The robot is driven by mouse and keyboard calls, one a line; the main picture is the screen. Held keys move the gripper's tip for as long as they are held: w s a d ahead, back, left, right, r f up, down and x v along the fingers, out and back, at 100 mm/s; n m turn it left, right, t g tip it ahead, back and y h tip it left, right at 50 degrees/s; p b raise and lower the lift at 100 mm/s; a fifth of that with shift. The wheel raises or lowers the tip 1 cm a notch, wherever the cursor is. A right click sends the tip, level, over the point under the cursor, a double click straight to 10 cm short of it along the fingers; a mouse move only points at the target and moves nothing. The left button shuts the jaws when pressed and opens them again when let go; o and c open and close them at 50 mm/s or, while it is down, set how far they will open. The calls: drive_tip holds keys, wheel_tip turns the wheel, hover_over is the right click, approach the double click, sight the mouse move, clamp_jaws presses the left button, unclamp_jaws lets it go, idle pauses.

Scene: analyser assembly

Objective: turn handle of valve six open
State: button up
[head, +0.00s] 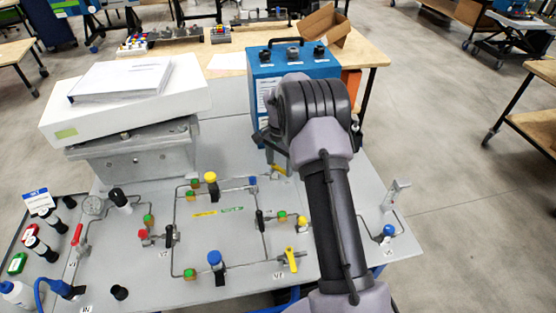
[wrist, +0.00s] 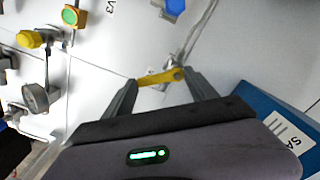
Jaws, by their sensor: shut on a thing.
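A yellow valve handle (wrist: 160,77) lies between the two fingertips of my gripper (wrist: 162,79) in the wrist view, one finger at each end of it. The gripper is shut on this handle. In the head view the yellow handle (head: 279,171) shows small at the far side of the grey panel, below my gripper (head: 274,160), partly hidden by my arm. No label for valve six is readable, so I cannot confirm its number.
A blue box (head: 285,65) stands close behind the gripper. Other valves, such as a yellow-handled one (head: 291,259) and a blue-capped one (head: 215,260), stand on the grey panel (head: 235,235). A white box (head: 125,100) is at the left.

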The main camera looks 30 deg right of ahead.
drive_tip(key=n+p, duration=0.1)
drive_tip(key=n, duration=0.1)
drive_tip(key=n+p, duration=0.1)
drive_tip(key=d+n+p, duration=0.1)
drive_tip(key=n, duration=0.1)
drive_tip(key=shift+w+r+n, duration=0.15)
drive_tip(key=shift+w+n, duration=0.15)
drive_tip(key=shift+w, duration=0.05)
drive_tip(key=n, duration=0.1)
drive_tip(key=n+p, duration=0.1)
drive_tip(key=n, duration=0.1)
drive_tip(key=w+n, duration=0.1)
drive_tip(key=shift+d+n+p, duration=0.25)
drive_tip(key=shift+n+p, duration=0.05)
drive_tip(key=shift+n, duration=0.1)
drive_tip(key=o, duration=1.4)
drive_tip(key=shift+c, duration=0.2)
wheel_tip(320, 180, up, 17)
drive_tip(key=p, duration=0.4)
drive_tip(key=shift+r, duration=0.1)
